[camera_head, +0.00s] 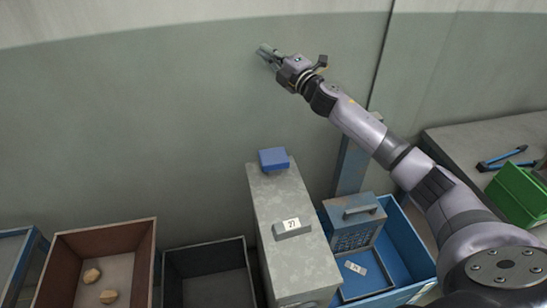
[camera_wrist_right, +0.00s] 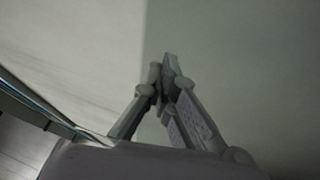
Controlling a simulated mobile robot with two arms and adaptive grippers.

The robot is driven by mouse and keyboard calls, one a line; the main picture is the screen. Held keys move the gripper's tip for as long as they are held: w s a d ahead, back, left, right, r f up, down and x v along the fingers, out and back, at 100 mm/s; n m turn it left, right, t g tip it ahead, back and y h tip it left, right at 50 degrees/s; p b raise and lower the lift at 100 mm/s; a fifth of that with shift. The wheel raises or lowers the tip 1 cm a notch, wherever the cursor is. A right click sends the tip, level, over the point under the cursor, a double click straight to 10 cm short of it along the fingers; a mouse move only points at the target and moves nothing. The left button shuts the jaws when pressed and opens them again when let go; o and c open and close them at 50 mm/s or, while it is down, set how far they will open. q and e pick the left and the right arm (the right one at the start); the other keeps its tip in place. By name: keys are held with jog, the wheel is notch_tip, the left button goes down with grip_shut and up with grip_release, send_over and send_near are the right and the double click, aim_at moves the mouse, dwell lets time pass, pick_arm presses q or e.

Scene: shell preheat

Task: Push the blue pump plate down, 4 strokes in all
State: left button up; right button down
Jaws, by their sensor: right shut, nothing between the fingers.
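The blue pump plate (camera_head: 273,159) sits at the far end of the top of a long grey metal box (camera_head: 295,262). It stands a little above the box top. My right gripper (camera_head: 263,50) is up in front of the green-grey wall, above the plate in the picture and well apart from it. Its fingers are shut and empty, as the right wrist view also shows (camera_wrist_right: 166,75). The plate does not show in the right wrist view. My left gripper is not in view.
A label block reading 27 (camera_head: 291,226) sits on the box top. A blue tray (camera_head: 412,262) with a blue-grey handled case (camera_head: 352,222) stands right of it. A dark bin (camera_head: 205,258) and a brown bin (camera_head: 100,238) with wooden pieces stand left. A green crate (camera_head: 520,192) is far right.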

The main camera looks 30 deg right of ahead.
jog(key=d+f+g+h, duration=0.1)
jog(key=d+f+h, duration=0.2)
jog(key=d+h, duration=0.2)
jog(key=n+g+y+b, duration=0.3)
jog(key=n+g+y, duration=0.1)
jog(key=n+g, duration=0.6)
send_over(276, 154)
notch_tip(276, 154, down, 15)
jog(key=shift+s+a+f, duration=0.1)
jog(key=shift+f, duration=0.1)
notch_tip(276, 154, down, 7)
jog(key=b, duration=0.5)
jog(key=shift+r+b, duration=0.2)
jog(key=shift+b, duration=0.2)
jog(key=shift+f+b, duration=0.4)
jog(key=shift+f, duration=0.65)
jog(key=shift+f, duration=0.1)
jog(key=shift+f, duration=0.3)
